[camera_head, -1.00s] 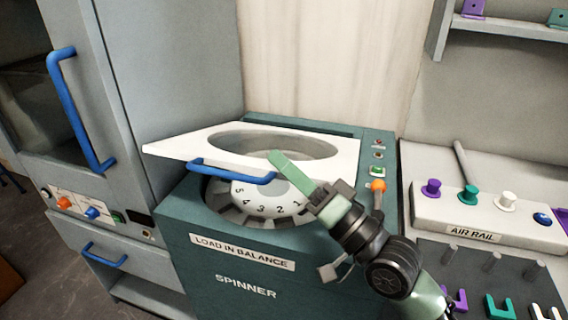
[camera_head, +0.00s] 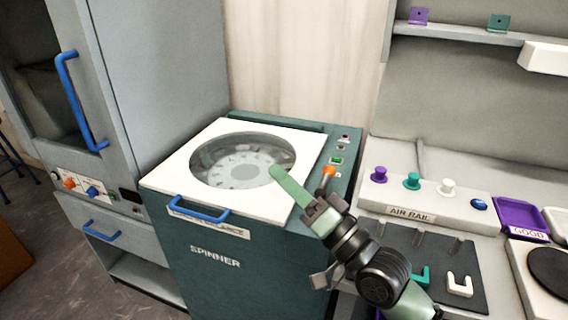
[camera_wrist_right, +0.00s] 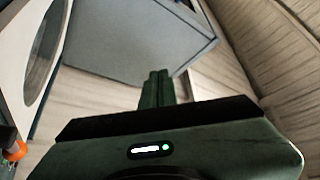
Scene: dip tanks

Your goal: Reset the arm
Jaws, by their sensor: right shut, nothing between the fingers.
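My right gripper (camera_head: 279,176) is shut and empty, with its fingers over the right edge of the spinner's lid in the head view. Its shut fingers also show in the right wrist view (camera_wrist_right: 157,88). The spinner (camera_head: 218,262) is a dark teal cabinet. Its white lid (camera_head: 283,205) lies down flat, with a round clear window (camera_head: 243,160) showing the numbered rotor beneath. A blue handle (camera_head: 201,209) is on the lid's front edge. I cannot tell whether the fingers touch the lid. My left gripper is not in view.
An orange knob (camera_head: 329,171) and a green button (camera_head: 337,160) sit right of the lid. A grey cabinet with a blue handle (camera_head: 80,105) stands left. The air rail (camera_head: 411,213), a purple tray (camera_head: 519,214) and a dark rack (camera_head: 400,245) are at right.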

